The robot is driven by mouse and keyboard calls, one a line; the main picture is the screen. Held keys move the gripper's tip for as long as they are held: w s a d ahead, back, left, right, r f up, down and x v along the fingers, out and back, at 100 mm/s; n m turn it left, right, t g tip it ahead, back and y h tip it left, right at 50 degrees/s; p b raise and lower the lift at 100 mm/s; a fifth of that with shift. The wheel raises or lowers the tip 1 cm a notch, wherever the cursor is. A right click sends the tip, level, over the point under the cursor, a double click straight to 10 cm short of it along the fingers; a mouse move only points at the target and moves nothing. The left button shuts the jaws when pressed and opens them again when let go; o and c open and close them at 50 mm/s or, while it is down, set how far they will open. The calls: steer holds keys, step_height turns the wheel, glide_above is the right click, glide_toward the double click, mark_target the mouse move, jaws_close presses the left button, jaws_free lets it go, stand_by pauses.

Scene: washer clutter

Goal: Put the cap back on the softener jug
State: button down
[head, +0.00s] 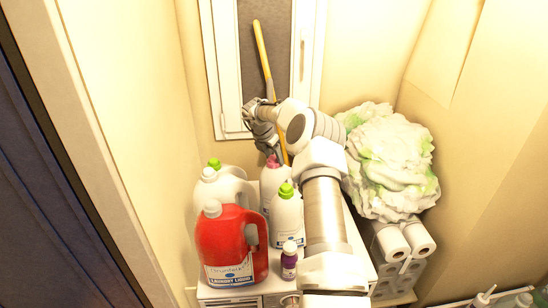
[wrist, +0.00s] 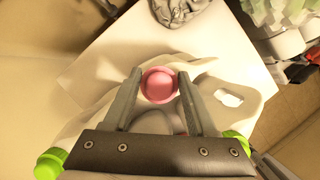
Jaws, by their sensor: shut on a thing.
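A pink cap (wrist: 159,85) sits between my gripper's two fingertips (wrist: 158,88) in the wrist view, with a finger on each side. My gripper is shut on it. A white jug with a handle (wrist: 228,84) lies under and around the cap in that view. In the head view the pink cap (head: 272,161) shows at the top of the white jug (head: 269,185), with my gripper (head: 269,148) just above. I cannot tell whether the cap is seated on the neck or held just over it. The jug stands upright, partly hidden by a green-capped bottle.
The green-capped white bottle (head: 286,215), a red laundry jug (head: 228,245), another green-capped white jug (head: 222,184) and a small purple bottle (head: 289,262) crowd the white top. A yellow pole (head: 263,55) leans behind my gripper. A white-green bundle (head: 392,160) stands right.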

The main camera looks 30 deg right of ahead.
steer(key=shift+a+f+m, duration=0.1)
steer(key=shift+m, duration=0.2)
jaws_free()
steer(key=shift+r, duration=3.6)
